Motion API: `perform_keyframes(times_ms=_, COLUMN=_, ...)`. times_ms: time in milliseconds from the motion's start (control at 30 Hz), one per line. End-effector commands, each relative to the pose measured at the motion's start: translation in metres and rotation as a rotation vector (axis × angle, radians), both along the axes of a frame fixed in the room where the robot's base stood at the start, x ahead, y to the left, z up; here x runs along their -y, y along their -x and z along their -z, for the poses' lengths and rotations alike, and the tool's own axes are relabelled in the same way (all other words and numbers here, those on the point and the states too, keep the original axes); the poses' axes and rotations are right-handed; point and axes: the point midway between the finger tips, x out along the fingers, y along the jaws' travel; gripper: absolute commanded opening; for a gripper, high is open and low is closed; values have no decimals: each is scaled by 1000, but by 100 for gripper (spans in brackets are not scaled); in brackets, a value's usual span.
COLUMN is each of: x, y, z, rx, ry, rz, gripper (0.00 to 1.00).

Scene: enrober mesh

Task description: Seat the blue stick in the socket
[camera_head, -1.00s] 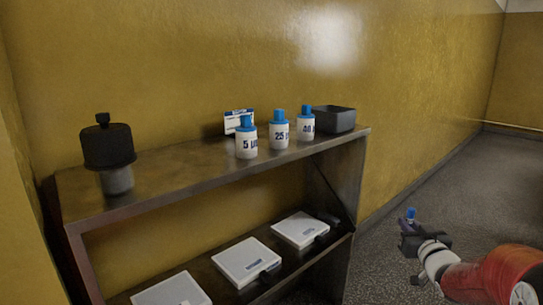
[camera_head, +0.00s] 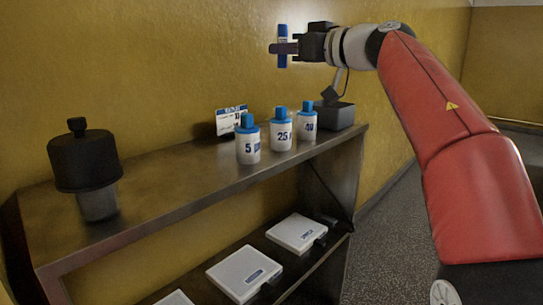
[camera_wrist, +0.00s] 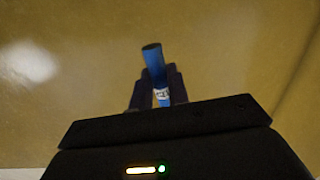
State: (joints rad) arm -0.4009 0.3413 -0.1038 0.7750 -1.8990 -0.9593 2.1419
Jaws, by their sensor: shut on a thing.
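My gripper (camera_head: 284,47) is shut on the blue stick (camera_head: 283,32), high in front of the wall and above the shelf's back right part. The stick stands about upright in the head view, with its ends showing above and below the fingers. In the wrist view the stick (camera_wrist: 153,58) sits between the dark fingers (camera_wrist: 159,90), with a small white label near them. Three white bottles with blue tops, marked 5 (camera_head: 249,147), 25 (camera_head: 281,134) and 40 (camera_head: 307,124), stand on the top shelf below. I cannot tell which thing is the socket.
A dark open box (camera_head: 338,115) is at the shelf's right end. A small sign (camera_head: 230,119) stands behind the bottles. A black-topped device (camera_head: 88,165) is at the left. White flat cases (camera_head: 297,232) lie on the lower shelf. The top shelf (camera_head: 185,182) is clear between device and bottles.

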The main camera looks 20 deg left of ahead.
Motion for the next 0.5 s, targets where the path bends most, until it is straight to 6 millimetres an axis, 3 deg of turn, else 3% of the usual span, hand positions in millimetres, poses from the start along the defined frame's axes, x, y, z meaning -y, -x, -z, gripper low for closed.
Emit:
perform_keyframes(times_ms=67, x=1, y=5, z=-5, rx=0, ry=0, rz=13, gripper=0)
perform_keyframes(times_ms=167, x=1, y=6, z=8, rx=-3, ry=1, rz=19, gripper=0)
perform_keyframes(times_ms=500, x=1, y=6, z=99, rx=-6, ry=0, rz=19, gripper=0)
